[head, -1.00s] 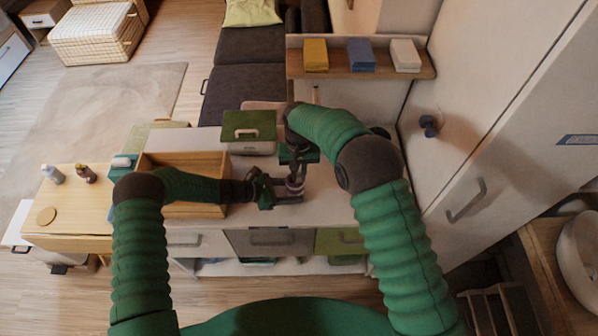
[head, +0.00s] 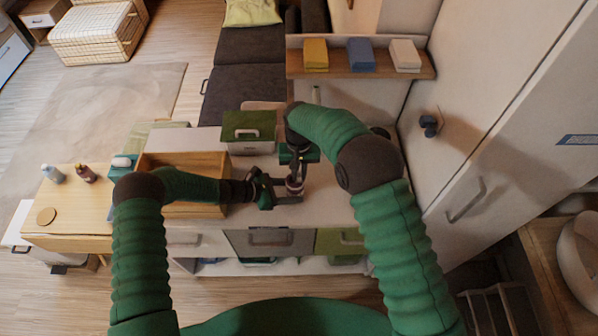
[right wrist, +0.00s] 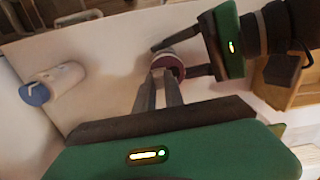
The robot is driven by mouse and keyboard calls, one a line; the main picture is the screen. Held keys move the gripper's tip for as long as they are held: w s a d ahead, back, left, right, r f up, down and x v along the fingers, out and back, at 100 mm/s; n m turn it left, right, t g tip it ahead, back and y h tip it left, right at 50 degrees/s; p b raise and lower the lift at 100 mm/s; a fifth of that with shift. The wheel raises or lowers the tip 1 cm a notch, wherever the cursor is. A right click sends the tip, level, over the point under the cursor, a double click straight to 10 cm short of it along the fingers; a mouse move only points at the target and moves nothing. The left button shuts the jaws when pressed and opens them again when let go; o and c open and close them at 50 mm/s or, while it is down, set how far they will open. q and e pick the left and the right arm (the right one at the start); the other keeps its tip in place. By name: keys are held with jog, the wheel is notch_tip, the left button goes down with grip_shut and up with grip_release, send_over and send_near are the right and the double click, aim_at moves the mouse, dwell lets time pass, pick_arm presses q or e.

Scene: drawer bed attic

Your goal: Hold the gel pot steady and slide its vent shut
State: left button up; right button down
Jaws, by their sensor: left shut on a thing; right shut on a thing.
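The gel pot (head: 295,186) is small, with a dark red band, and stands on the pale counter top. My left gripper (head: 285,192) comes in from the left and is shut around the pot's side. In the right wrist view the pot (right wrist: 168,62) shows a pale body and dark red rim between the left gripper's dark fingers (right wrist: 184,60). My right gripper (head: 297,172) is above the pot, pointing down. Its fingertips (right wrist: 165,78) are closed together at the pot's top. The vent is too small and too covered to make out.
An open wooden box (head: 180,160) stands left of the pot, and a green-lidded bin (head: 248,128) behind. A white cylinder with a blue end (right wrist: 52,84) lies on the counter in the right wrist view. A shelf (head: 425,68) and tall cabinet (head: 450,150) bound the right.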

aim_at(290, 180)
jog(key=shift+d, duration=0.1)
jog(key=shift+s+a, duration=0.1)
jog(key=shift+a, duration=1.35)
jog(key=c, duration=1.4)
grip_release()
jog(key=shift+r, duration=0.1)
notch_tip(290, 180, up, 12)
pick_arm(q)
jog(key=o, duration=1.6)
pick_arm(e)
jog(key=shift+f, duration=0.2)
